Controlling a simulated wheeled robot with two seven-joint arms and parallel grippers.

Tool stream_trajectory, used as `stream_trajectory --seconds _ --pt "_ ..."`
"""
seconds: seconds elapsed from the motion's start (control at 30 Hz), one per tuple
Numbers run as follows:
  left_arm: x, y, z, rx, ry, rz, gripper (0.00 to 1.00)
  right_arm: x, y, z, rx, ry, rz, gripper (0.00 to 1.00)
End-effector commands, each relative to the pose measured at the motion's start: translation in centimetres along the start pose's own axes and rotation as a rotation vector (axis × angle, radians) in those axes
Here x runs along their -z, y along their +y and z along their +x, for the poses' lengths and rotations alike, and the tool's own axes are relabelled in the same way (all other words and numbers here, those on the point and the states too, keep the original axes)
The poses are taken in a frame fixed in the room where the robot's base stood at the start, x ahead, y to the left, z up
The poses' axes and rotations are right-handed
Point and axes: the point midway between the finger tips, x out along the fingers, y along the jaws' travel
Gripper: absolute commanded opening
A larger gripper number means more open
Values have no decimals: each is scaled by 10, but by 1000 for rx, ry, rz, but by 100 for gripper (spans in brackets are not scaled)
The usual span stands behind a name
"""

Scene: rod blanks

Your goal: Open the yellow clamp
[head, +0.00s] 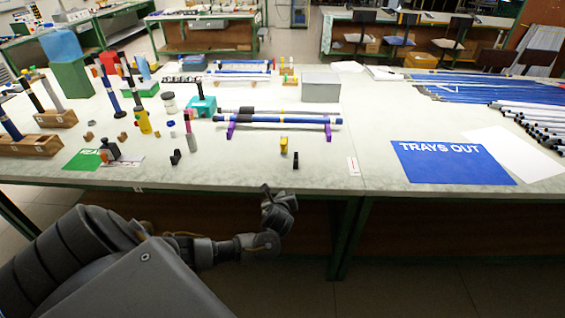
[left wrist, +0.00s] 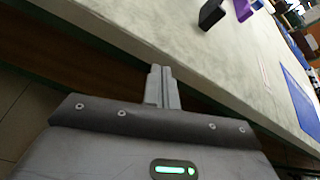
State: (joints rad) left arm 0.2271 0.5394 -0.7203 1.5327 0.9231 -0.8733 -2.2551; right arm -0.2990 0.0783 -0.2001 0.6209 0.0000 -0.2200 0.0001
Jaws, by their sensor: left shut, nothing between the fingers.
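A small upright yellow piece with a dark part (head: 284,146), which looks like the yellow clamp, stands near the table's front edge, in front of the rod rack. Whether its jaws are open or shut is too small to tell. It does not show clearly in the left wrist view. My left gripper (head: 265,188) is below and in front of the table edge, apart from the clamp. In the left wrist view its fingers (left wrist: 162,72) are together, with nothing between them. My right gripper is not in view.
A black block (head: 295,160) stands right of the yellow piece; the left wrist view shows it too (left wrist: 212,14). Behind, blue rods (head: 265,119) rest on purple supports (head: 328,132). A blue "TRAYS OUT" sheet (head: 450,163) lies right. The table front between is mostly clear.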

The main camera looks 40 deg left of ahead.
Motion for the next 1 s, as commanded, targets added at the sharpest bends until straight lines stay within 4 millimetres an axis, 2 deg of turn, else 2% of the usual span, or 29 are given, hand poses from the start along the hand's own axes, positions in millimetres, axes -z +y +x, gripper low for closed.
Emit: stream_trajectory --seconds 0.03,0.1,0.2,0.3,0.77,0.87,1.0 --pt "-17 -9 -3 13 -22 62 0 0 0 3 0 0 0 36" --pt "-36 -16 -6 17 -49 146 0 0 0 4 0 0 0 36" --pt "-56 -20 -7 11 -88 244 0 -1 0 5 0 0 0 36" --pt "-68 -22 -6 5 -113 302 0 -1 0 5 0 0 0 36" --pt "-73 -22 -3 1 -124 327 0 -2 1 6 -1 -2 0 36" --pt "-74 -22 5 1 -126 328 0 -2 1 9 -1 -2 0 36" --pt "-76 -22 28 -2 -125 329 0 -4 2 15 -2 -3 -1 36"
